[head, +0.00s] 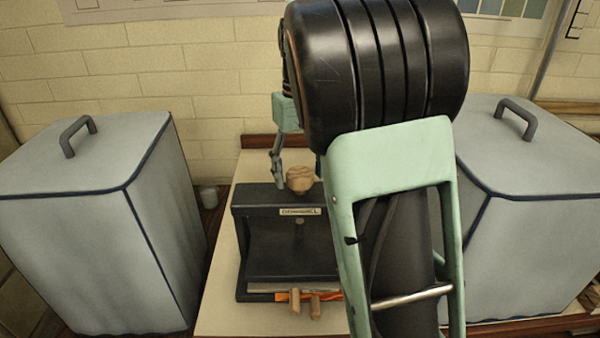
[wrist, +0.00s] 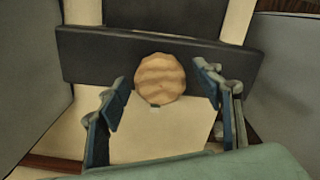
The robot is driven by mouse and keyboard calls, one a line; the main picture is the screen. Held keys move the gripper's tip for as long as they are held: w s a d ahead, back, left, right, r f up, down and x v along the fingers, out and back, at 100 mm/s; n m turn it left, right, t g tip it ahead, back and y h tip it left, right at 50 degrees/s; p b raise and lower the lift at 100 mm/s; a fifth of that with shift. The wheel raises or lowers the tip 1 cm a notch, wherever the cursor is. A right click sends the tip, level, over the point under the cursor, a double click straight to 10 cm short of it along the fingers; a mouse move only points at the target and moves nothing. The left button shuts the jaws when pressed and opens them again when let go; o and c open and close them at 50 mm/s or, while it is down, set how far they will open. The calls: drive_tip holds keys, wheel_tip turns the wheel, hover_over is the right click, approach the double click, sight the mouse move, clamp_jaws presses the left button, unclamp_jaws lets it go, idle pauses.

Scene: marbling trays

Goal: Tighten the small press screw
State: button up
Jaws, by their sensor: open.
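The small press (head: 245,222) is a black frame on the light table, with a label on its top beam. In the wrist view the knob (wrist: 160,78) appears as a ridged wooden disc against the black beam (wrist: 95,55). My gripper (wrist: 162,92) is open, with one blue-grey finger on each side of the knob and visible gaps between. In the head view my arm hides the press's right side and part of my gripper.
Grey covered boxes with handles stand on the left (head: 75,240) and right (head: 530,200) of the table (head: 222,300). Two wooden handles (head: 305,304) stick out at the press's front beside an orange strip. A brick wall closes the back.

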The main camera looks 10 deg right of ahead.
drive_tip(key=shift+c, duration=0.2)
drive_tip(key=c, duration=1.1)
drive_tip(key=m+p, duration=0.3)
drive_tip(key=shift+r+m, duration=0.1)
drive_tip(key=shift+m, duration=0.2)
drive_tip(key=shift+m+p, duration=1)
drive_tip(key=shift+m, duration=0.7)
drive_tip(key=o, duration=1.1)
